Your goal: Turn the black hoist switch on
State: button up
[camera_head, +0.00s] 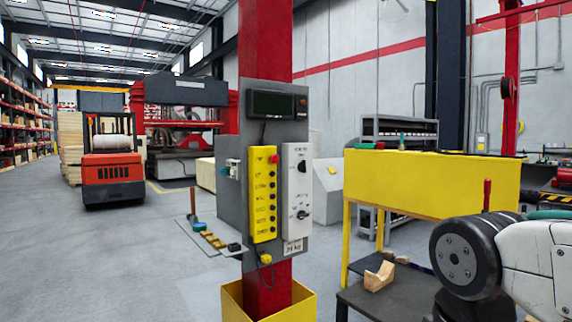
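A grey panel (273,100) is fixed to a red column (264,50) in the middle of the view. On its right side is a white switch box (291,200) with a black knob (302,167) in its upper part and another dark switch (302,214) lower down. The lettering is too small to read, so I cannot tell which is the hoist switch or its setting. A yellow control box (263,200) with a red button and several black buttons sits just left of it. Parts of my arm show at the lower right, apart from the panel. My gripper is not in view.
A yellow guard (235,306) surrounds the column's foot. A yellow bench (432,182) stands to the right. Open floor (120,260) lies to the left, with a forklift (110,165) behind.

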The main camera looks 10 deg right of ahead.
aim_at(301, 167)
jog(key=u, duration=0.05)
jog(key=i, duration=1.9)
jog(key=u, duration=0.05)
